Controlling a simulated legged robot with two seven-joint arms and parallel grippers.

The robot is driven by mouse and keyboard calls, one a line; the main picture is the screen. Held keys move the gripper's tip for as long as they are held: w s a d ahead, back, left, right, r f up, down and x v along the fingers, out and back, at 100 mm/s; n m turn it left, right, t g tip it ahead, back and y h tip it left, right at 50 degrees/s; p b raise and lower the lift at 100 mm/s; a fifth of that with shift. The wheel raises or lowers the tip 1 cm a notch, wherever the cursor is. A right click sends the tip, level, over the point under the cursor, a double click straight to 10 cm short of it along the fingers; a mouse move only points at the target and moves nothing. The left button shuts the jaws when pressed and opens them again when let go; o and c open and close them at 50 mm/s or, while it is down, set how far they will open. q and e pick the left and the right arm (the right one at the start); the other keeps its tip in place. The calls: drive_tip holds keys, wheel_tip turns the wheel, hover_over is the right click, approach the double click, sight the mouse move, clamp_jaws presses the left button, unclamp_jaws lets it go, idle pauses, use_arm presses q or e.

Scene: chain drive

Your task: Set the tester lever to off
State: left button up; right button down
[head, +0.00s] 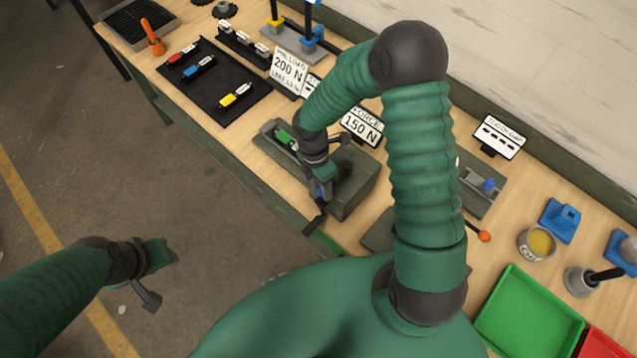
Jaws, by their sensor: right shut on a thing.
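The tester (357,193) is a grey box on the front part of the bench, with a green piece (286,139) in a slot at its left end. My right gripper (321,186) points down at the tester's front side. It is shut on what looks like the tester lever, whose dark end (314,224) sticks out below the fingers past the bench's front edge. The fingers and wrist hide most of the lever, so its setting cannot be read. My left gripper (162,256) hangs over the floor, away from the bench; its finger gap cannot be made out.
A sign reading 150 N (361,127) stands behind the tester, and a 200 N sign (288,70) farther left. A green tray (528,312), a tin (537,243) and blue blocks (560,220) stand at right.

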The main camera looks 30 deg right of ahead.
drive_tip(key=shift+w+d+r, duration=0.1)
drive_tip(key=shift+d, duration=0.1)
drive_tip(key=c, duration=1.2)
unclamp_jaws()
drive_tip(key=shift+o, duration=0.8)
use_arm(q)
drive_tip(key=shift+d+r, duration=0.1)
drive_tip(key=shift+d, duration=0.3)
use_arm(e)
drive_tip(key=shift+d, duration=0.2)
use_arm(q)
drive_tip(key=shift+a+f+b, duration=0.15)
drive_tip(key=shift+f+b, duration=0.7)
drive_tip(key=shift+f, duration=0.05)
use_arm(e)
drive_tip(key=w+r, duration=0.3)
drive_tip(key=r, duration=1.3)
drive_tip(key=shift+a, duration=0.2)
drive_tip(key=shift+w+r, duration=0.1)
